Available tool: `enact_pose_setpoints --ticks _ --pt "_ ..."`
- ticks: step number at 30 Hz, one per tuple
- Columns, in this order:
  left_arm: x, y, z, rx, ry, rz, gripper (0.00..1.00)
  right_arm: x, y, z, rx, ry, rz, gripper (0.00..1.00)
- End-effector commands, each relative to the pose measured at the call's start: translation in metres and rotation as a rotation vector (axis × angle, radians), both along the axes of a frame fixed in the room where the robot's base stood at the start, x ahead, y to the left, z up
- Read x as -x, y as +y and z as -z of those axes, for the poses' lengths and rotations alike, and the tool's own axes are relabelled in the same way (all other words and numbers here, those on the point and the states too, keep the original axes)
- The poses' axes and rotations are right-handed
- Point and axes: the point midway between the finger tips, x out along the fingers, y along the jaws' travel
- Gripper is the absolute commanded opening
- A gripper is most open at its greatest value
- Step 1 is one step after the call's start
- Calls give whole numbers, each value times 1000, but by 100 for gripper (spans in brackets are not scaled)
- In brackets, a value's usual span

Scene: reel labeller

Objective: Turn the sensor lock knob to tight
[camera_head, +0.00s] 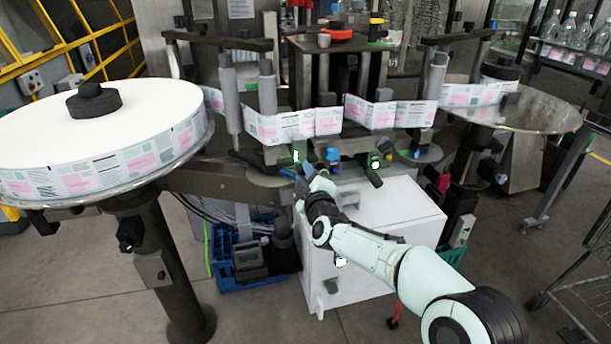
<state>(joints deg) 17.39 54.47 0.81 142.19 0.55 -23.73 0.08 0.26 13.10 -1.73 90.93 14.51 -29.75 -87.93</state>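My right arm comes in from the lower right, and its gripper (301,170) is at the front of the labeller, just below the label strip (290,127). Its fingers are small and dark here, so I cannot tell whether they are open or shut, or whether they touch anything. A small blue knob (332,154) sits just right of the gripper. A dark part with a green-ringed face (375,160) is further right. I cannot tell which of these is the sensor lock knob, or how it is turned. My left gripper is not in view.
A large white label reel (50,125) on a dark post fills the left. A metal disc (530,108) stands at the right. A white cabinet (400,215) is below the gripper, with a blue crate (225,272) beside it. A wire cart (580,270) is at the right edge.

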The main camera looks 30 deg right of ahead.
Motion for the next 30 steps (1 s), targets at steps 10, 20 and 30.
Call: enact_pose_setpoints --ticks 10,20,30 --pt "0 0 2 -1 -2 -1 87 0 0 0 -46 -11 0 0" --pt "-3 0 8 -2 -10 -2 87 0 1 1 -263 -64 -1 0" --pt "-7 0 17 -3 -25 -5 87 0 0 1 -577 -140 0 0"
